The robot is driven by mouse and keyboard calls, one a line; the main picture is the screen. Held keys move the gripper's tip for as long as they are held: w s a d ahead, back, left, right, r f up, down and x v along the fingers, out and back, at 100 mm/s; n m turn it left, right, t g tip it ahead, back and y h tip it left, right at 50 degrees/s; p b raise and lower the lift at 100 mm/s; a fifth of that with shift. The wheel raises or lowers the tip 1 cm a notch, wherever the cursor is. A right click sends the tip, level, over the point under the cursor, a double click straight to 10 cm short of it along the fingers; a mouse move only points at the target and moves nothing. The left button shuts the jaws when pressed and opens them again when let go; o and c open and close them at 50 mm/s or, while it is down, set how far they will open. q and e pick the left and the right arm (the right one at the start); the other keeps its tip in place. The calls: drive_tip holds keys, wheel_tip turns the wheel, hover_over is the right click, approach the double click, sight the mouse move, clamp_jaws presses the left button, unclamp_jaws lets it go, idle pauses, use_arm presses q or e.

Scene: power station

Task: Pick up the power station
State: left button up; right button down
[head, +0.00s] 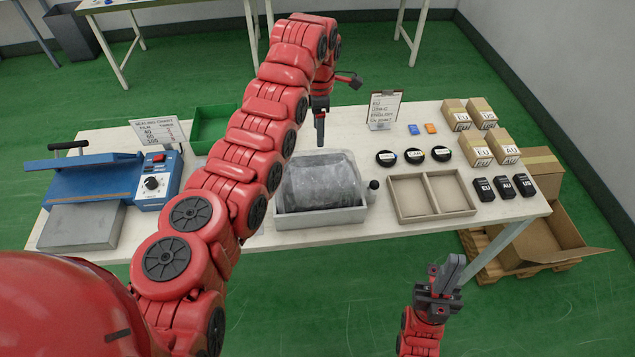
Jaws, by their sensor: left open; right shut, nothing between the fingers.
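I cannot tell for sure which thing is the power station. A grey drum-like unit under a clear cover (320,182) sits in a pale tray at the table's middle, with a black knob at its right. My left gripper (336,108) is open and empty, above the table behind this unit. My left arm crosses the view and hides part of the table left of the unit. My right gripper (451,266) is shut and empty, in front of the table's near edge, below the divided tray (424,196).
A blue sealing machine (95,185) and green tray (212,128) stand left. An open carton (555,235) sits beyond.

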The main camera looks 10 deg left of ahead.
use_arm(q)
drive_tip(key=b, duration=0.1)
hover_over(317, 161)
drive_tip(key=w, duration=0.1)
drive_tip(key=f, duration=0.4)
drive_tip(key=shift+d+f, duration=0.1)
drive_tip(key=shift+d, duration=0.1)
drive_tip(key=shift+s+a+f+p, duration=0.15)
drive_tip(key=shift+f+p, duration=0.15)
drive_tip(key=shift+f, duration=1)
drive_tip(key=shift+f+p, duration=0.4)
drive_tip(key=shift+p, duration=0.3)
drive_tip(key=f+p, duration=0.1)
drive_tip(key=f, duration=0.1)
drive_tip(key=f+p, duration=0.1)
drive_tip(key=f, duration=0.1)
drive_tip(key=shift+s+p, duration=0.3)
drive_tip(key=shift+s, duration=0.05)
drive_tip(key=shift+f, duration=0.25)
clamp_jaws()
drive_tip(key=shift+r, duration=0.1)
